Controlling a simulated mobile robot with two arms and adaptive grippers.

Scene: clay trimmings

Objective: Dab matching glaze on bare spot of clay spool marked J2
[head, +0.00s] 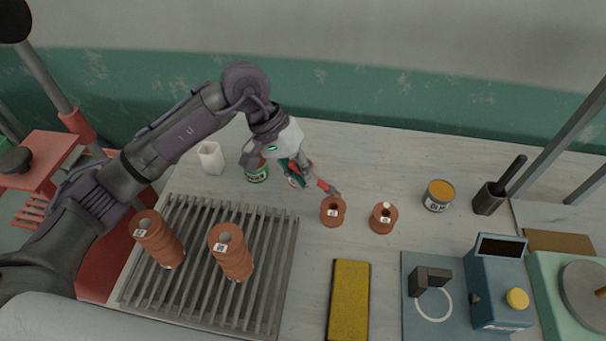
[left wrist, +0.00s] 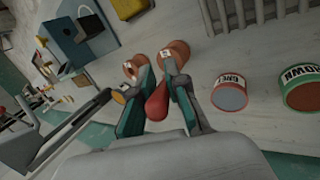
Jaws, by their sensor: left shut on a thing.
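My left gripper (head: 308,180) is shut on a red-handled tool (head: 325,187), seen as a red bulb between the fingers in the left wrist view (left wrist: 157,102). The tool's dark tip is just above or touching a small clay spool (head: 333,212); contact is unclear. A second small spool (head: 383,219) with a pale top stands to its right. Two taller ribbed clay spools (head: 160,243) (head: 231,257) stand on the rack. All carry small white labels, too small to read surely. A green-labelled glaze tin (head: 257,174) and an orange-yellow one (head: 438,195) stand nearby. My right gripper is out of view.
A slatted grey rack (head: 285,260) is at front left. A white cup (head: 211,157) stands behind it. A red-rimmed tin (left wrist: 230,92) is beside the green-labelled one. A yellow sponge (head: 349,300), blue device (head: 498,285) and dark tool holder (head: 488,200) are rightward.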

